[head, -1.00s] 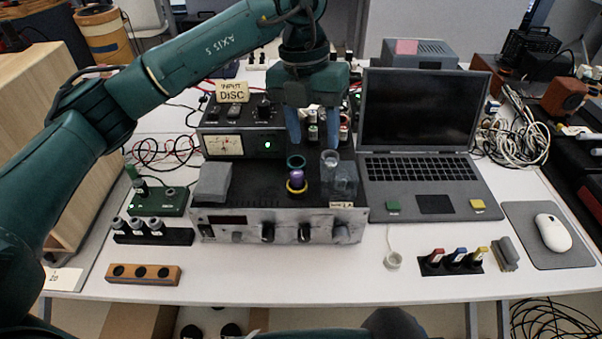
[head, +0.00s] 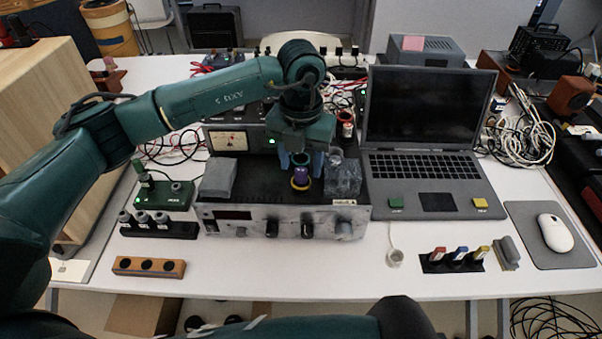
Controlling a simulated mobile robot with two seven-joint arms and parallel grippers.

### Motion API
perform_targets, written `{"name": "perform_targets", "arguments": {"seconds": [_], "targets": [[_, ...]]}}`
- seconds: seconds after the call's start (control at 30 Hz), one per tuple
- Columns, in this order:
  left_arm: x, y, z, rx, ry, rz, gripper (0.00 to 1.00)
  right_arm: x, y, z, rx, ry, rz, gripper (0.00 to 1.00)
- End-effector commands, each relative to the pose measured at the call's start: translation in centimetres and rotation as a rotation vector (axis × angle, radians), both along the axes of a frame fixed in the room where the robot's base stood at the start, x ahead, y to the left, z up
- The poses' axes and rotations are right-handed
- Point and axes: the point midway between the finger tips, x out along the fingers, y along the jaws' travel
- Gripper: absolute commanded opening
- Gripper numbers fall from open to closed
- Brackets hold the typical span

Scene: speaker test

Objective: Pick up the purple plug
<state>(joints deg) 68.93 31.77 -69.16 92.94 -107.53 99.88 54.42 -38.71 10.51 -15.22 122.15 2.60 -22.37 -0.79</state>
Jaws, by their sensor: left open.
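The purple plug (head: 301,175) stands upright on top of the silver-fronted amplifier (head: 257,221), with a yellow ring (head: 300,185) around its base. A dark green ring-shaped piece sits just behind it, partly hidden. My left gripper (head: 301,162) is open and points down, its blue fingers just above and behind the plug, one to each side. I cannot tell whether they touch anything. My right gripper does not show.
A grey block (head: 218,178) lies at the amplifier's left. An open laptop (head: 425,140) stands to the right.

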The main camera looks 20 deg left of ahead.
Motion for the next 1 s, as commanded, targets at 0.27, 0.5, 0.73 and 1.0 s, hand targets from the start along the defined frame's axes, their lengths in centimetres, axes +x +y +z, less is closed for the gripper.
{"name": "perform_targets", "arguments": {"seconds": [0.27, 0.5, 0.73, 1.0], "targets": [[0.06, -0.01, -1.59, 0.0, -0.001, 0.0, 0.49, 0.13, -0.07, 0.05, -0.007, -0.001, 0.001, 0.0], [0.06, -0.02, -1.56, -0.001, -0.001, 0.0, 0.39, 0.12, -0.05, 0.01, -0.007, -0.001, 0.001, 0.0], [0.06, -0.02, -1.54, -0.001, -0.001, 0.0, 0.2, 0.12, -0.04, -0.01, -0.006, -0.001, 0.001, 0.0], [0.07, -0.02, -1.52, -0.001, -0.001, 0.0, 0.01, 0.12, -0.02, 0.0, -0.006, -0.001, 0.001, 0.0]]}}
